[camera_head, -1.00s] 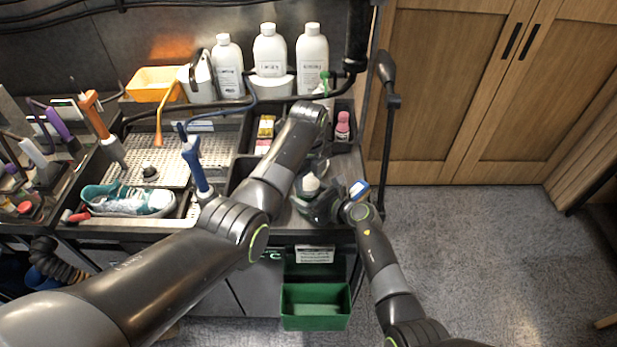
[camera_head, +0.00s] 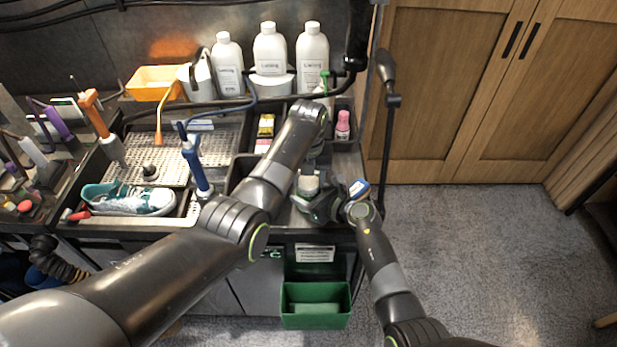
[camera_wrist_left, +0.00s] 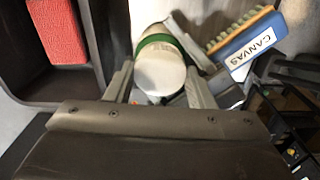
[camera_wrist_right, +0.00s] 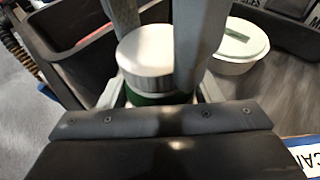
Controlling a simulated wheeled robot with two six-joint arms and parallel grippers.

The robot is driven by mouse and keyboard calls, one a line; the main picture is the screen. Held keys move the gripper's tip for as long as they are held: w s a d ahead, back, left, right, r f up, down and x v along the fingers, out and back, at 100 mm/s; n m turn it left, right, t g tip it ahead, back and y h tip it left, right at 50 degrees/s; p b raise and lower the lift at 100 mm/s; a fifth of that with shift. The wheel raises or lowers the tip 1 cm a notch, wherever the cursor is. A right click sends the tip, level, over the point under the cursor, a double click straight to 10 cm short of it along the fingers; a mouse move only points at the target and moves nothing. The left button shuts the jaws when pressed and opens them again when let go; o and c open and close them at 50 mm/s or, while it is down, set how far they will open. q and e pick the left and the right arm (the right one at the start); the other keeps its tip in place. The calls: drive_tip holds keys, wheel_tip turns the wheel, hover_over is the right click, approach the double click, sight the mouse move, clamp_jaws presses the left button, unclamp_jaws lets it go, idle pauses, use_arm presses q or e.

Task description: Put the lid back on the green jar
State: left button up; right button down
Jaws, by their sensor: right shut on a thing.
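The green jar shows as a green band (camera_wrist_right: 160,98) under its white lid (camera_wrist_right: 148,50) in the right wrist view. The lid sits on top of the jar and looks level. It also shows in the left wrist view (camera_wrist_left: 160,72) and in the head view (camera_head: 309,183). My right gripper (camera_wrist_right: 160,92) is shut on the jar's body from the side. My left gripper (camera_wrist_left: 160,85) comes down from above with its fingers apart, one on each side of the lid. It appears open, with little gap to the lid.
A blue brush marked CANVAS (camera_wrist_left: 240,45) lies close beside the jar. A dark tray with a red block (camera_wrist_left: 58,30) is alongside. White bottles (camera_head: 270,50) stand behind; a green bin (camera_head: 316,320) is below the counter's front.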

use_arm(q)
drive_tip(key=o, duration=0.5)
drive_tip(key=shift+c, duration=0.2)
drive_tip(key=shift+r, duration=2.25)
